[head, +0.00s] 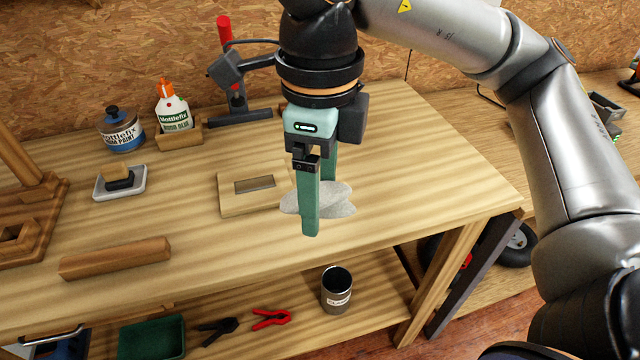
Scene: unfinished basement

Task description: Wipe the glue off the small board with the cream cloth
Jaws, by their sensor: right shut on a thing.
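The small board (231,203) lies on the workbench, pale wood with a darker grey-brown rectangular patch (255,184) on its top. My right gripper (319,205) points down just right of the board, its green fingers shut on the cloth (340,211). The cloth looks pale greyish-cream and bunched, showing on both sides of the near finger. Its left edge is close to the board's right edge; I cannot tell whether they touch, or whether the cloth rests on the bench. The near finger hides part of the cloth. My left gripper is out of view.
A glue bottle (173,112) in a wooden holder, a paint tin (121,133) and a dark stand with a red handle (237,100) line the back. A brush in a white tray (132,186) and a wooden block (115,259) lie left. The bench front is clear below the board.

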